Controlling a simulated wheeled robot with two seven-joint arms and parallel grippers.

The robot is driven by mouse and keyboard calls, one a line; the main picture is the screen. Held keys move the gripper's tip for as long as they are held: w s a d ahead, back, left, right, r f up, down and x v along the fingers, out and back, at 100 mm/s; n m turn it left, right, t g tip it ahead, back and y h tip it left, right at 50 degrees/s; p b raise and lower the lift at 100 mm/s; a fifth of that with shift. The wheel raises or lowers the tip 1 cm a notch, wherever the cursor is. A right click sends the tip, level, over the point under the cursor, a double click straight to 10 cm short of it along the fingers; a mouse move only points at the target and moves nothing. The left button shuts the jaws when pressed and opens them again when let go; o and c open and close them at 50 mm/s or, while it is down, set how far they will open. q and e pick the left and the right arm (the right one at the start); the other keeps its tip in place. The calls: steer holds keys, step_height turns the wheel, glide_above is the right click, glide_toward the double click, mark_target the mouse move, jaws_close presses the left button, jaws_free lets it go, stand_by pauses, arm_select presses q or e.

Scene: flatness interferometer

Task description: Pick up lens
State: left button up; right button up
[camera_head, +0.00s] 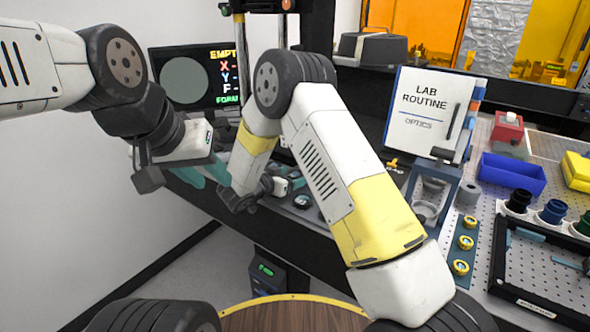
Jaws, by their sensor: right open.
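I cannot pick out the lens for certain. Clear round discs (428,188) sit in a grey-blue holder (411,190) right of my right arm, and they look like glass. My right gripper (254,193) is open at the near edge of the dark bench, left of several small dark round parts (302,202). My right arm hides part of the bench behind it. My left gripper (150,176) is at the bench's left end beside a teal item (208,170). Its jaws are seen edge-on, so their opening is unclear. Neither gripper touches the discs.
A "LAB ROUTINE OPTICS" board (428,108) stands behind the holder. To the right are a blue bin (511,174), black, blue and green cylinders (553,211), brass-coloured rings (463,243) and a black-framed tray (535,300). A monitor (186,80) stands at the back left.

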steer(key=c, duration=1.5)
steer(key=shift+w+r, duration=0.1)
